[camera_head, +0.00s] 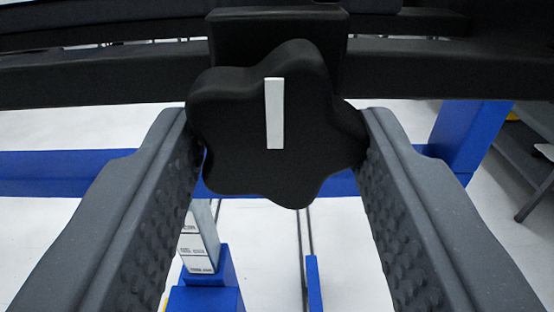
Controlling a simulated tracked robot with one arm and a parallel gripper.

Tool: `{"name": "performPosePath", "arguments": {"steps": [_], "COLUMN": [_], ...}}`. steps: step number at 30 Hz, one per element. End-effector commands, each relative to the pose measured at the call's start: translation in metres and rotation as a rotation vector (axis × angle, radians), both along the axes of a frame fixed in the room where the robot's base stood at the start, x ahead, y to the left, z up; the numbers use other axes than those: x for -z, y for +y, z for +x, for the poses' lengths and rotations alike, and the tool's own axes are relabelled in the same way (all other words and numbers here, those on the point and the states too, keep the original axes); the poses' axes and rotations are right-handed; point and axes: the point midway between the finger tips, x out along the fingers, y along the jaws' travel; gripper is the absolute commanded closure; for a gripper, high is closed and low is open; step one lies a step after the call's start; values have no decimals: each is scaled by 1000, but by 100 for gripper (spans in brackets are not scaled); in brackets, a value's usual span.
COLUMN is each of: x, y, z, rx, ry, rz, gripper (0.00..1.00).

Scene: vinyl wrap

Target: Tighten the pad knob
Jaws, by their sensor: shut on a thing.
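The pad knob (240,130) is a black, lobed knob in the upper middle of the head camera view. A white stripe on its face stands nearly upright, its top tilted slightly to the left. The knob sits in front of a black block (330,40) on a dark horizontal bar (90,75). My gripper (277,135) has its two grey, studded fingers on the left and right sides of the knob, shut on it. The fingertips touch the knob's side lobes. The knob's shaft is hidden behind it.
Dark bars cross the top of the view behind the knob. A blue horizontal beam (60,172) and a blue post (468,135) stand farther back. A blue stand with a white labelled block (198,245) is below. The pale floor (260,275) shows between the fingers.

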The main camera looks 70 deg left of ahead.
Motion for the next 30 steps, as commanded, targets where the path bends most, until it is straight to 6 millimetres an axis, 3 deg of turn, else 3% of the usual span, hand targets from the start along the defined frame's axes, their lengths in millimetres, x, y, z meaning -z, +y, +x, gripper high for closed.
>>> {"name": "performPosePath", "arguments": {"steps": [5,6,7,8,20,30], "x": [6,6,6,5,2,3], "y": [2,2,2,2,-7,-68], "z": [-3,-3,-2,-2,-3,-24], "rx": [-6,-6,-5,-5,-1,2], "ry": [7,7,7,7,1,3], "rz": [-5,-5,-4,-4,-2,-1], "gripper": [80,46,37,35,35,35]}}
